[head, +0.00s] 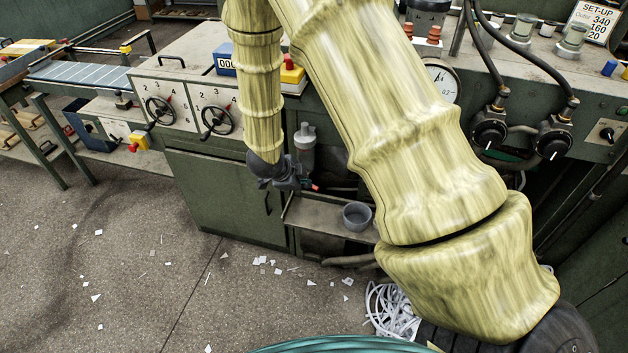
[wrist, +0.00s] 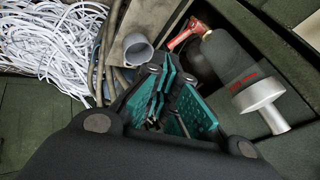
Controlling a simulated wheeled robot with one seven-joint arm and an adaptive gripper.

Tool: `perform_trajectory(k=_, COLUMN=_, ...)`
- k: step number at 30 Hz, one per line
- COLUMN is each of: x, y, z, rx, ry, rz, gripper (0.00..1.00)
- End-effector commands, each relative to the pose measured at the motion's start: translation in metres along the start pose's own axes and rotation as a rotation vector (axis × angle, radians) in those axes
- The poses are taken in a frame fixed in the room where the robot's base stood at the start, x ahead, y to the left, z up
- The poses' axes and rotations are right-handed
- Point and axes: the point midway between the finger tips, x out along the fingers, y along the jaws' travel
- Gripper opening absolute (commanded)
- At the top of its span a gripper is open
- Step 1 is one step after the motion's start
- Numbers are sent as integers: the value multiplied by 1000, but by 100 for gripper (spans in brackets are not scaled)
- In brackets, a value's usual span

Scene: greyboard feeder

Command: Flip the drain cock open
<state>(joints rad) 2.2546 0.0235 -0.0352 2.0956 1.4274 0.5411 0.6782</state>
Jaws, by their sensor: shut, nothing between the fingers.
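The drain cock shows in the wrist view as a small red lever (wrist: 186,36) at the end of a dark cylindrical bowl (wrist: 226,58), which has a silver cap. In the head view a bit of red (head: 315,188) shows just right of my gripper, below the grey filter unit (head: 305,142). My gripper (head: 287,180) hangs in front of the green cabinet. In the wrist view its teal-padded fingers (wrist: 170,85) are shut and empty, apart from the red lever in the picture. I cannot tell whether they touch the bowl.
A grey cup (head: 357,216) stands on a shelf (head: 315,220) below the filter; it also shows in the wrist view (wrist: 136,50). Hoses and a heap of white paper strips (head: 392,310) lie to the right. Handwheels (head: 218,120) and a gauge (head: 440,82) are on the panel above.

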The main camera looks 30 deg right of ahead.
Motion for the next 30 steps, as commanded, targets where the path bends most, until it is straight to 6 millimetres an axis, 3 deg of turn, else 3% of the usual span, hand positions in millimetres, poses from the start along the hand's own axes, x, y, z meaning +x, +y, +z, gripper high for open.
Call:
perform_trajectory(k=1, x=-9, y=-12, z=0, rx=61, ry=-2, rz=-1, gripper=0)
perform_trajectory(k=6, x=-20, y=-26, z=1, rx=173, ry=-3, rz=5, gripper=0)
perform_trajectory(k=17, x=-20, y=-27, z=1, rx=182, ry=-2, rz=5, gripper=0)
perform_trajectory(k=23, x=-9, y=-27, z=1, rx=181, ry=0, rz=6, gripper=0)
perform_trajectory(k=30, x=21, y=-26, z=1, rx=180, ry=0, rz=7, gripper=0)
